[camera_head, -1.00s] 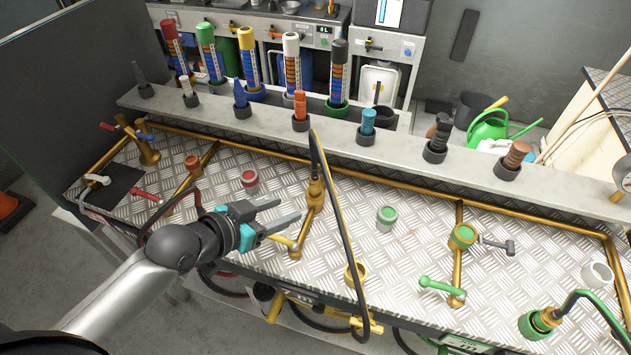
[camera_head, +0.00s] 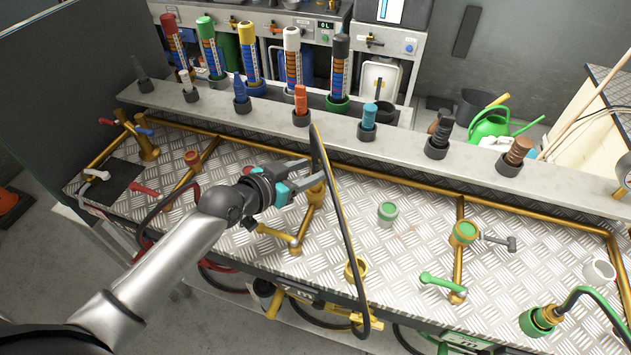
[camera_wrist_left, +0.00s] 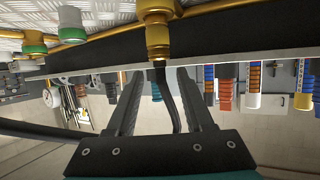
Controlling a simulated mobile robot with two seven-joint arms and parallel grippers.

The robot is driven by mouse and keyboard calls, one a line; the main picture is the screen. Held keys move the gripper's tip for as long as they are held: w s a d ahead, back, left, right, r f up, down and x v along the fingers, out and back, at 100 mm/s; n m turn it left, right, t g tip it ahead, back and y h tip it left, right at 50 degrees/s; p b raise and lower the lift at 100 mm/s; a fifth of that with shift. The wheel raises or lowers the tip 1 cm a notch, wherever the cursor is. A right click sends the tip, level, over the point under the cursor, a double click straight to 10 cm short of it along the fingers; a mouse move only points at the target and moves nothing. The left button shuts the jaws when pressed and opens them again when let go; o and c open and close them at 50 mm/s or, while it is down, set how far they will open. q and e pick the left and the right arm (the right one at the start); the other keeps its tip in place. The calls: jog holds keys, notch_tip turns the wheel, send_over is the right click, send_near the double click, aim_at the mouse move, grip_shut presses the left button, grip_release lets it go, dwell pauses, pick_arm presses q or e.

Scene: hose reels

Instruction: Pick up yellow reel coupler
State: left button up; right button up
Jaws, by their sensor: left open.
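The yellow reel coupler (camera_head: 317,197) is a brass-yellow fitting standing upright on a yellow pipe, with a dark hose (camera_head: 343,220) rising from its top and arching down to the front. My left gripper (camera_head: 306,176) is open at the coupler's upper part and hides some of it in the head view. In the left wrist view, the coupler (camera_wrist_left: 157,38) appears upside down just beyond the fingertips of my left gripper (camera_wrist_left: 160,75). The hose runs between the two open fingers there. I cannot tell whether the fingers touch it. My right gripper is out of view.
A yellow-handled valve (camera_head: 275,235) sits under my left wrist. A yellow ring (camera_head: 356,268) and a green-topped cap (camera_head: 387,212) stand to the right on the tread-plate bench. A grey shelf (camera_head: 400,140) with several coloured nozzles runs behind the coupler.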

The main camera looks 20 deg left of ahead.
pick_arm(q)
jog(key=x, duration=0.5)
jog(key=shift+w+d+f, duration=0.15)
jog(key=shift+w, duration=0.2)
grip_shut()
dwell(0.3)
dwell(0.4)
